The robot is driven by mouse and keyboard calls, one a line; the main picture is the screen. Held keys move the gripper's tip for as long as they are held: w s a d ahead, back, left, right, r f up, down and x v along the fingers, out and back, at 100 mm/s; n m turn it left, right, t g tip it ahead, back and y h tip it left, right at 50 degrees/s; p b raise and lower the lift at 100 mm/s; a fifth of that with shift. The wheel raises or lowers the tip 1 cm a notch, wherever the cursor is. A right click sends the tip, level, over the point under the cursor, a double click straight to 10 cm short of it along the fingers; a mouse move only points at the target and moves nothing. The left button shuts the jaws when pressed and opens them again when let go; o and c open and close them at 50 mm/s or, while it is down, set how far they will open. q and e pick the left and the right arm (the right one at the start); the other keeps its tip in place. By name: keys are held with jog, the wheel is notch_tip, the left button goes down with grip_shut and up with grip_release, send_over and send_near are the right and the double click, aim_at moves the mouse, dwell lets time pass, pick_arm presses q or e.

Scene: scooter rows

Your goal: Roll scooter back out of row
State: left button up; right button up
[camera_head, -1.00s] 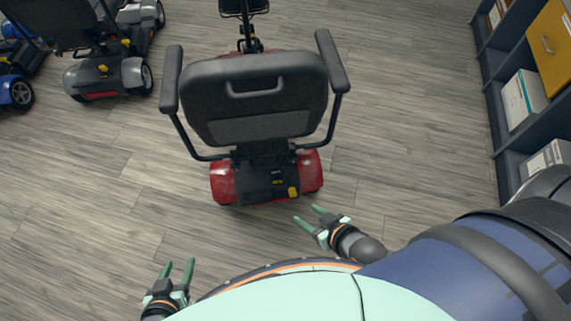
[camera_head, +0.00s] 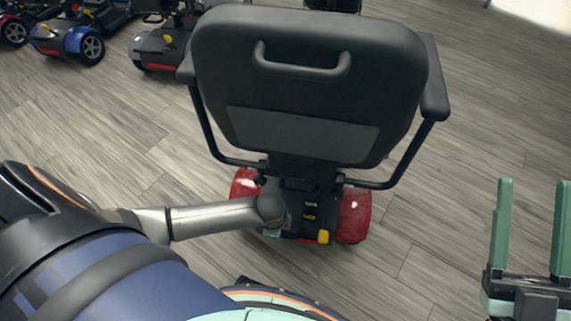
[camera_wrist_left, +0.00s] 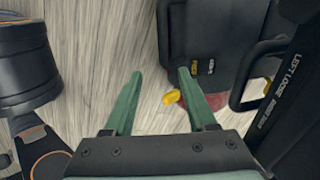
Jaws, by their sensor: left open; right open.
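The red scooter (camera_head: 354,214) stands in front of me with its back towards me. Its black seat back (camera_head: 303,135) has a grip handle (camera_head: 300,68) at the top and armrests at both sides. My left arm reaches across to its rear housing, where the hand is mostly hidden in the head view. In the left wrist view my left gripper (camera_wrist_left: 159,78) is open, its right finger overlapping the black rear housing (camera_wrist_left: 205,40) near a yellow lever (camera_wrist_left: 170,97). Contact cannot be told. My right gripper (camera_head: 531,225) is open and empty, right of the scooter.
A grey scooter (camera_head: 160,48) and a blue scooter (camera_head: 68,40) stand in a row at the upper left, with others beside them. The wooden floor (camera_head: 460,150) right of the red scooter is clear.

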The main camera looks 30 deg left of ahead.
pick_arm(q)
jog(key=f+b, duration=0.2)
jog(key=f, duration=0.1)
jog(key=w+a+f+b, duration=0.1)
jog(key=f+b, duration=0.1)
jog(key=f, duration=0.2)
jog(key=w+f+b, duration=0.1)
jog(key=f+b, duration=0.1)
jog(key=f, duration=0.2)
jog(key=shift+w+a+f+b, duration=0.2)
jog(key=shift+a+b, duration=0.1)
jog(key=shift+a, duration=0.05)
jog(key=shift+w+f+b, duration=0.2)
jog(key=shift+f+b, duration=0.25)
jog(key=shift+f, duration=0.3)
pick_arm(e)
jog(key=s+f+y, duration=0.1)
jog(key=f+n+y, duration=0.1)
jog(key=s+a+f+y, duration=0.1)
jog(key=y, duration=0.1)
jog(key=shift+s+f+n, duration=0.3)
jog(key=shift+f+n, duration=0.05)
jog(key=shift+n, duration=0.05)
pick_arm(q)
jog(key=shift+c, duration=0.4)
grip_shut()
